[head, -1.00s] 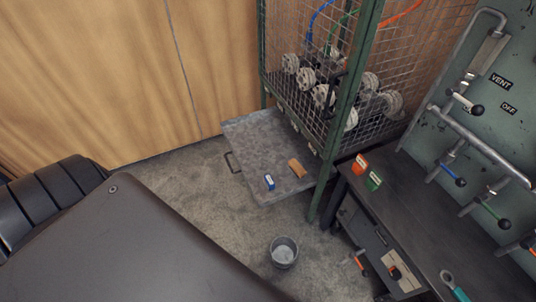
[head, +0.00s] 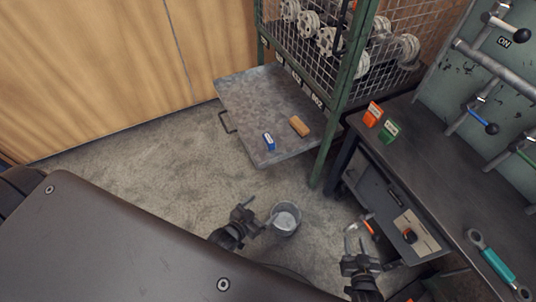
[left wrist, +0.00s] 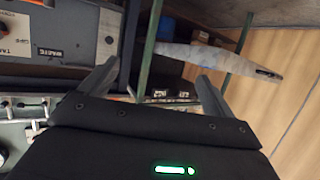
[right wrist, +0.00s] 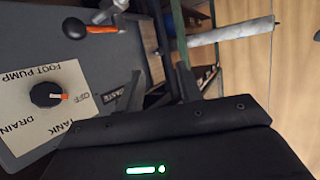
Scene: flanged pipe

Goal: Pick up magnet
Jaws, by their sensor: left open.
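No thing in view can be surely told as a magnet. A small blue block with a pale label (head: 268,141) lies on the grey pulled-out shelf (head: 240,100), left of a tan block (head: 299,126).
A green-framed mesh cage (head: 345,110) with pale wheels rises behind the shelf. Orange (head: 373,114) and green (head: 389,131) boxes and a teal-handled wrench (head: 497,264) lie on the dark workbench (head: 430,160). A panel with a black knob (right wrist: 48,94) faces my right gripper.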

